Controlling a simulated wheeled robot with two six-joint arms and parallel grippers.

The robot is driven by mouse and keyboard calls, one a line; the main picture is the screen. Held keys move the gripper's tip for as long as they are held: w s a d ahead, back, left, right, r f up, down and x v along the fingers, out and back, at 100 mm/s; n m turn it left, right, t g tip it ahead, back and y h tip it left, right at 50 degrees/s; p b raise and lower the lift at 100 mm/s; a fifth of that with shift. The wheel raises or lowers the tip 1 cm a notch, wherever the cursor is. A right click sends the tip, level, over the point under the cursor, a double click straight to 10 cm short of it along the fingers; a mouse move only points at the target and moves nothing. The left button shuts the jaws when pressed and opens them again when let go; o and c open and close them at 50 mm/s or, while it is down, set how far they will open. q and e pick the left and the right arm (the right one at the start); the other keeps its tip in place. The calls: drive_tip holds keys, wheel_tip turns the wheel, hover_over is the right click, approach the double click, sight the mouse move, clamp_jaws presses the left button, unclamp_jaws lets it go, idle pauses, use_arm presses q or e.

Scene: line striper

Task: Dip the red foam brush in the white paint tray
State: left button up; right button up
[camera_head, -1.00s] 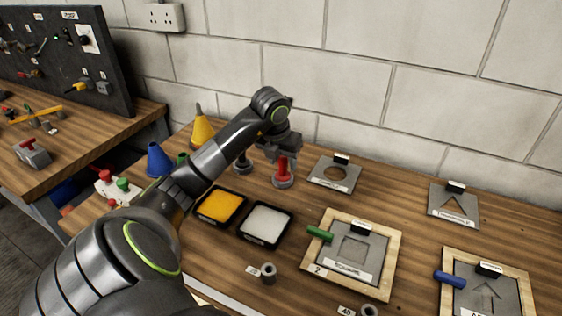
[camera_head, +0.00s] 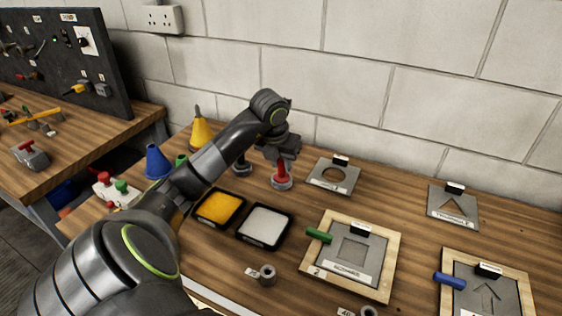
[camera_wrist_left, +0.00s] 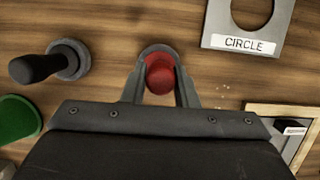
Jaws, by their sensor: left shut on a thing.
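The red foam brush (camera_head: 282,173) stands upright in a round grey holder (camera_head: 283,184) behind the paint trays. It also shows from above in the left wrist view (camera_wrist_left: 160,76), between my fingers. My left gripper (camera_head: 285,158) is shut on the brush's upper part. The white paint tray (camera_head: 264,226) is a black-rimmed square tray of white paint, in front of the brush and slightly left. My right gripper is not in view.
A yellow paint tray (camera_head: 219,208) sits left of the white one. A dark-handled brush in a holder (camera_wrist_left: 68,60) is beside the red one. The circle stencil (camera_head: 333,176) lies to the right, and a framed stencil (camera_head: 352,254) lies nearer. Blue (camera_head: 158,161) and yellow cones (camera_head: 201,131) stand left.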

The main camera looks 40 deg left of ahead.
use_arm(q)
drive_tip(key=shift+r+p, duration=0.8)
drive_tip(key=shift+r, duration=0.9)
